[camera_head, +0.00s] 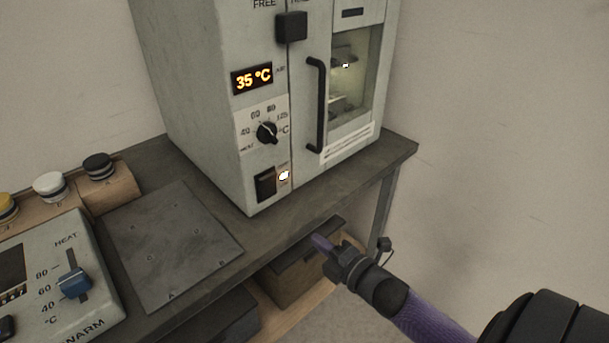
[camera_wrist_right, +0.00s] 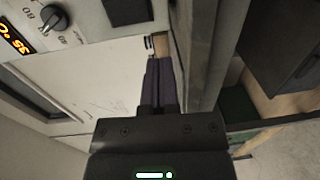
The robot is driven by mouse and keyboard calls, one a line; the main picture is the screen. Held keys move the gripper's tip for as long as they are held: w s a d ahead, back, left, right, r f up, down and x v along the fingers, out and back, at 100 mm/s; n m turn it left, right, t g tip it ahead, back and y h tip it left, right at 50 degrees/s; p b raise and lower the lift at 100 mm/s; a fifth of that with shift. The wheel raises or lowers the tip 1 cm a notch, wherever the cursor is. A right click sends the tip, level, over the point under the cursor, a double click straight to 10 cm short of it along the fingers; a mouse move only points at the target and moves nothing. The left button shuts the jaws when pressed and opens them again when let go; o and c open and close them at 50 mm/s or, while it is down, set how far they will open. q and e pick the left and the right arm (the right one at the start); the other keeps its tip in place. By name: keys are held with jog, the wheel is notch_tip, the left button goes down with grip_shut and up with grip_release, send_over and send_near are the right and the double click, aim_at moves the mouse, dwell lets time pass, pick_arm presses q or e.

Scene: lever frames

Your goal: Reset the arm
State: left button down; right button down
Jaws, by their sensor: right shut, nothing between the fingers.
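The grey oven (camera_head: 215,110) stands on the bench with a lit 35 °C display (camera_head: 252,79), a black dial (camera_head: 267,132), a rocker switch (camera_head: 265,184) and a black door handle (camera_head: 317,105). The door looks shut. My left gripper is not in view.
The dark bench (camera_head: 330,192) ends at the right, with free room beyond it. Boxes (camera_head: 290,285) sit underneath.

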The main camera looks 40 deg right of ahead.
jog(key=s+a+f+m+g+h, duration=0.1)
jog(key=s+f+m+g, duration=0.4)
jog(key=f, duration=0.5)
jog(key=s+f+m+g+h, duration=0.2)
jog(key=s+f+m+g, duration=0.15)
jog(key=s+f, duration=0.55)
jog(key=s+a+f+m+g, duration=0.2)
jog(key=s+f+g, duration=0.1)
jog(key=s, duration=0.5)
jog(key=s+a+f+m+g, duration=0.3)
jog(key=s+f, duration=0.2)
jog(key=s, duration=0.3)
jog(key=s+a+f+m+g+y, duration=0.1)
jog(key=s+a+f+m+g, duration=0.2)
jog(key=s, duration=0.5)
jog(key=shift+a+f, duration=0.15)
jog(key=shift+f, duration=0.3)
